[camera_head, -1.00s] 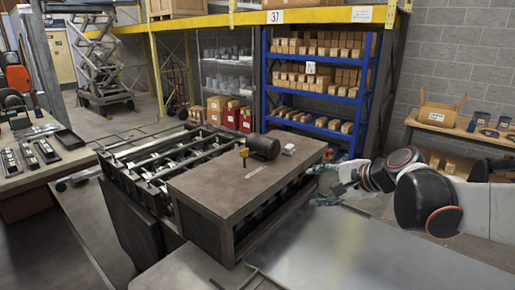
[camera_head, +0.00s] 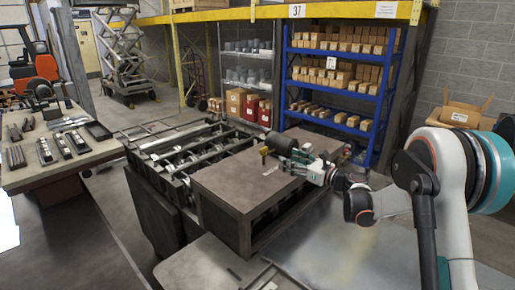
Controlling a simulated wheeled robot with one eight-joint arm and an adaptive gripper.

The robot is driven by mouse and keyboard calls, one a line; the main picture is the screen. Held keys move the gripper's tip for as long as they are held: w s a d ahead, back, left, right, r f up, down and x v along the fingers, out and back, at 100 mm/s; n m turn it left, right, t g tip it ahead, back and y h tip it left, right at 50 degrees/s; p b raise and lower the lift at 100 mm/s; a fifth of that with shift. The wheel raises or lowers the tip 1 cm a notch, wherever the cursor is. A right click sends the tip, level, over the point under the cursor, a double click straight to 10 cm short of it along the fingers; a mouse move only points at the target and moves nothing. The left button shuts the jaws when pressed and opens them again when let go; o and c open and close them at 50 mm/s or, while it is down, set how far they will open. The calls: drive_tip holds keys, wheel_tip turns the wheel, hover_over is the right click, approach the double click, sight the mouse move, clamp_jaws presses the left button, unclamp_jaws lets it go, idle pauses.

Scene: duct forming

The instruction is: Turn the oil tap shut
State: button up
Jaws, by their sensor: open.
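The oil tap is a small yellow fitting (camera_head: 264,152) at the left end of a dark cylinder (camera_head: 283,142). The cylinder lies on the brown top of the machine housing (camera_head: 232,183). My gripper (camera_head: 298,161) is over the right part of that top, just right of the tap and close in front of the cylinder. It is open, with a visible gap between it and the tap. The tap's handle position is too small to tell. My gripper and wrist hide part of the top's right end.
Open machine rollers (camera_head: 185,150) lie left of the housing. A grey sheet-metal surface (camera_head: 340,235) is in front. A workbench with tools (camera_head: 75,160) stands at left. Blue shelving with boxes (camera_head: 335,85) stands behind, and a bench with an open carton (camera_head: 462,113) is at right.

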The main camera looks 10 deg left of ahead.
sight(265, 149)
drive_tip(key=x, duration=1.4)
drive_tip(key=shift+b, duration=0.4)
drive_tip(key=shift+d, duration=0.1)
drive_tip(key=shift+c, duration=0.6)
drive_tip(key=c, duration=1)
